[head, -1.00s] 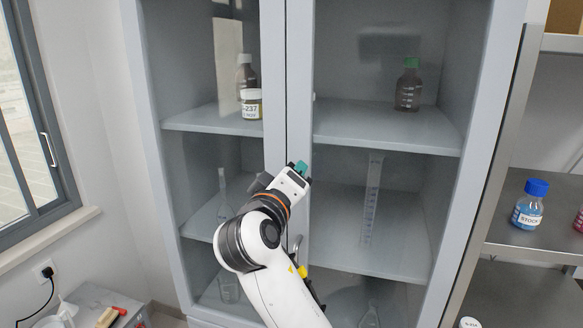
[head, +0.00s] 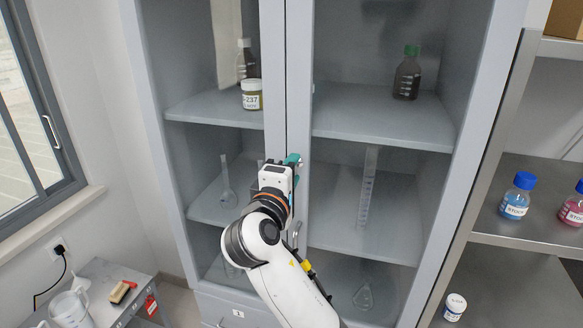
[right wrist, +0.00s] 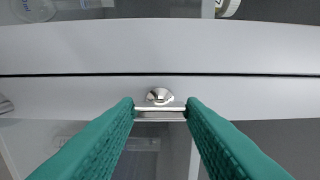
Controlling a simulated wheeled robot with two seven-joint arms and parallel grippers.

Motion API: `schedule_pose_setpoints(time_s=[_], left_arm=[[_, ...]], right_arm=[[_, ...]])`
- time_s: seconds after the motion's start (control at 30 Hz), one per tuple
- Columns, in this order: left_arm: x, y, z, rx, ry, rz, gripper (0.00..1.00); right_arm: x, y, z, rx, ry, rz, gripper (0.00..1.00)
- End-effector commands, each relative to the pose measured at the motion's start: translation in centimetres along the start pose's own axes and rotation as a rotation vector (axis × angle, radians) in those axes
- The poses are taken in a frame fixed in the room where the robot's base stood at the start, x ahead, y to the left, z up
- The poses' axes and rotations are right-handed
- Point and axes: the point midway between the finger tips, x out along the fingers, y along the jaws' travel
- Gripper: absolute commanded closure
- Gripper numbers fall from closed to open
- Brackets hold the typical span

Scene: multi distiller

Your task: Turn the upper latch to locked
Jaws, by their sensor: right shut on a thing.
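The upper latch shows in the right wrist view as a small round silver pivot (right wrist: 160,96) with a pale metal bar (right wrist: 160,115) just below it. My right gripper (right wrist: 160,112) has its teal fingertips at the two ends of that bar and is shut on the latch. In the head view my right gripper (head: 292,162) reaches the seam between the cabinet doors (head: 300,60) at about middle-shelf height and hides the latch. I cannot tell from here whether it is locked. My left gripper is not in view.
Behind the glass stand a brown bottle (head: 407,75), a labelled jar (head: 251,95) and a tall cylinder (head: 368,188). A metal handle (head: 296,234) sits lower on the seam, close to my arm. A rack (head: 500,240) with bottles stands right; a cart (head: 120,280) is lower left.

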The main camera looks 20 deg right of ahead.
Motion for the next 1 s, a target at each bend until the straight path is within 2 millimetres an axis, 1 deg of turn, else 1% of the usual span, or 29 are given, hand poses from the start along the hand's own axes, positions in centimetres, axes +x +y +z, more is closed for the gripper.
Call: schedule_pose_setpoints(time_s=[0.47, 0.5, 0.57, 0.6, 0.63, 1.0], left_arm=[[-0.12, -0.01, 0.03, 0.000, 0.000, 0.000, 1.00], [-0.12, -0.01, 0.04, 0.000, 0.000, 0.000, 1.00], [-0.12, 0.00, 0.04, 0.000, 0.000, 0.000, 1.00], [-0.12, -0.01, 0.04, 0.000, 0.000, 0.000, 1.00], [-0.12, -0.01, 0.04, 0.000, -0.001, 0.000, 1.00], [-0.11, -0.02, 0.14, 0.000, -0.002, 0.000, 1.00]], right_arm=[[-0.01, 0.02, 0.04, -0.018, -0.001, -0.001, 0.86], [-0.01, 0.02, 0.04, -0.018, -0.001, -0.001, 0.62], [-0.01, 0.02, 0.04, -0.018, -0.001, -0.001, 0.52], [-0.01, 0.02, 0.03, -0.017, -0.001, -0.001, 0.46], [-0.01, 0.02, 0.03, -0.017, -0.001, -0.001, 0.42], [0.16, 0.02, 0.02, -0.016, -0.001, 0.000, 0.42]])
